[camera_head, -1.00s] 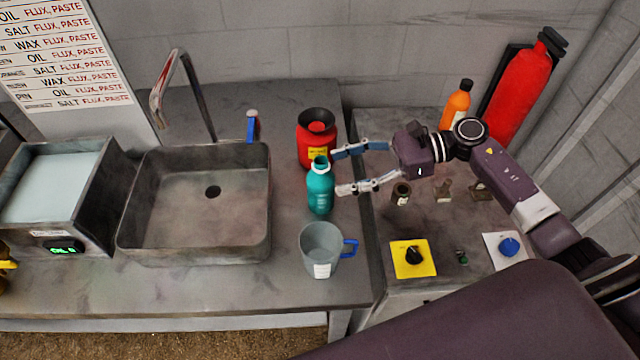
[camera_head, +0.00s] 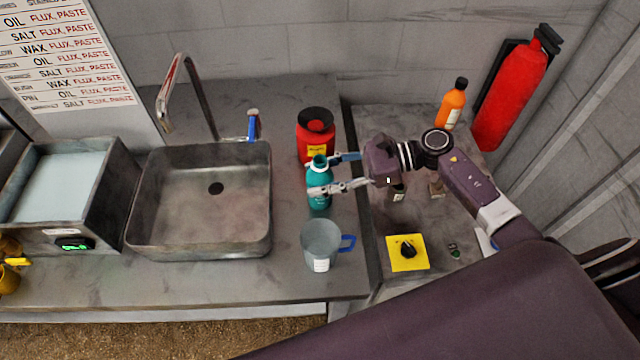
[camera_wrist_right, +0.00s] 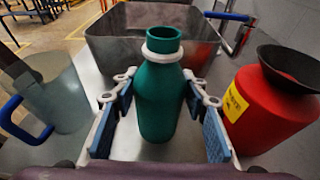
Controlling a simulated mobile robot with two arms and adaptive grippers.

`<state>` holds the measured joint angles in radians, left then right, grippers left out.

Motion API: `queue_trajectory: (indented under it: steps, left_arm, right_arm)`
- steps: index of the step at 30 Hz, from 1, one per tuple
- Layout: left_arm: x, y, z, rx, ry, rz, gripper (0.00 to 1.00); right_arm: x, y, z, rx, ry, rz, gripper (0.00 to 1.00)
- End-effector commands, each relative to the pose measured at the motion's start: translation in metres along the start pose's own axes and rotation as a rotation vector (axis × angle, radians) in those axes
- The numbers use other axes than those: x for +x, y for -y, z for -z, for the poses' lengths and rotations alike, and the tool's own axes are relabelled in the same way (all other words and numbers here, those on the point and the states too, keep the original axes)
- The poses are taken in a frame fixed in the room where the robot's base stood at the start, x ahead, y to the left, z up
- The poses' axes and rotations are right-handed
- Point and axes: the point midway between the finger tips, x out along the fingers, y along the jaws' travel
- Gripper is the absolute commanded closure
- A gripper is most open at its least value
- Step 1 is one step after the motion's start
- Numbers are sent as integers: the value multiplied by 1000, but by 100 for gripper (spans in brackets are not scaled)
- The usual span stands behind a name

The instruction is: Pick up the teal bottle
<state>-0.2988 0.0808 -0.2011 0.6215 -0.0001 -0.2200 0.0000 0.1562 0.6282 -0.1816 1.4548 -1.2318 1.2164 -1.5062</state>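The teal bottle (camera_head: 318,174) stands upright on the counter, between the red container and the grey mug. My right gripper (camera_head: 322,176) reaches in from the right, with one finger on each side of the bottle. In the right wrist view the bottle (camera_wrist_right: 160,92) stands between the two blue-padded fingers of the right gripper (camera_wrist_right: 163,115). The fingers are apart, with a visible gap between pads and bottle on at least the left side. My left gripper is not in view.
A red container (camera_head: 316,135) with a black funnel top stands close behind the bottle. A grey mug (camera_head: 321,246) with a blue handle stands in front. A sink (camera_head: 200,240) lies to the left. An orange bottle (camera_head: 453,104) stands at the back right.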

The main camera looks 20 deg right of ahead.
Motion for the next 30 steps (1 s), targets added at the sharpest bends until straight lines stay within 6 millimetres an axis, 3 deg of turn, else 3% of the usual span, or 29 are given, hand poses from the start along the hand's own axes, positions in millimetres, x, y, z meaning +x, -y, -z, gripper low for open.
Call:
queue_trajectory:
  steps: [6,20,30]
  left_arm:
    - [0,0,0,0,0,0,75]
    - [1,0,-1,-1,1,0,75]
    - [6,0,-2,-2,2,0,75]
  right_arm:
    - [0,0,-2,-1,3,0,89]
    - [-1,1,-5,-2,2,1,89]
    - [-7,1,-24,-4,2,0,89]
